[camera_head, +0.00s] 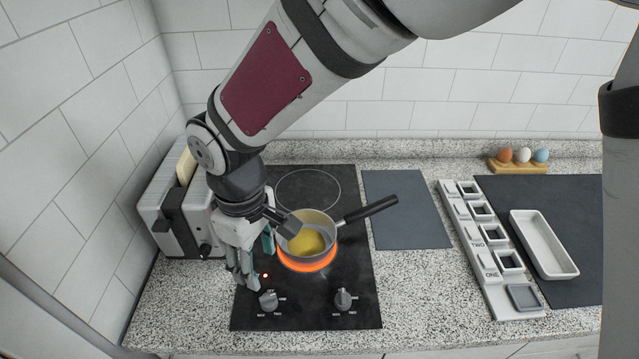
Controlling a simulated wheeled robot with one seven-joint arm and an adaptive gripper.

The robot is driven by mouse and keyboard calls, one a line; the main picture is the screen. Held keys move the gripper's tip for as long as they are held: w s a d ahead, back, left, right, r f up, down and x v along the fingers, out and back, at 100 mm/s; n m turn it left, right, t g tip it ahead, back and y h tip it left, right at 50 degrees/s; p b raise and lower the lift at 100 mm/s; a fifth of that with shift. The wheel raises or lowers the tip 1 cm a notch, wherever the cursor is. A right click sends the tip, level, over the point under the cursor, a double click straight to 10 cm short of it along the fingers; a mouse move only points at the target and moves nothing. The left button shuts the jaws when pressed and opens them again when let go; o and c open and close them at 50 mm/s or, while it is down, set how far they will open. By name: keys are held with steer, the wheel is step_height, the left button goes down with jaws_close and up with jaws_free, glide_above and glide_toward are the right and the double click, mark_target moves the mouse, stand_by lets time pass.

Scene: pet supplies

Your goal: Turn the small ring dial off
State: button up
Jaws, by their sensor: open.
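A black cooktop (310,190) has two grey dials at its front edge: a left dial (268,299) and a right dial (343,299). Labels are printed around both but are too small to read surely. The front ring (308,266) glows orange under a saucepan (326,243) of yellow contents; the back ring (308,190) is dark and looks larger. My gripper (252,272) is open and points down, behind and left of the left dial, apparently not touching it. My arm and gripper hide the cooktop's left side.
The pan handle (370,209) sticks out right. A toaster (178,205) with bread stands close left of my gripper. Right are a dark mat (405,210), a numbered white rack (475,235), a white tray (543,245) and eggs on a wooden holder (518,167). The front counter is clear.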

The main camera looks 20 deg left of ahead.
mark_target(268, 297)
step_height(268, 297, down, 13)
steer(key=shift+f+p, duration=0.15)
steer(key=shift+p, duration=0.55)
jaws_close()
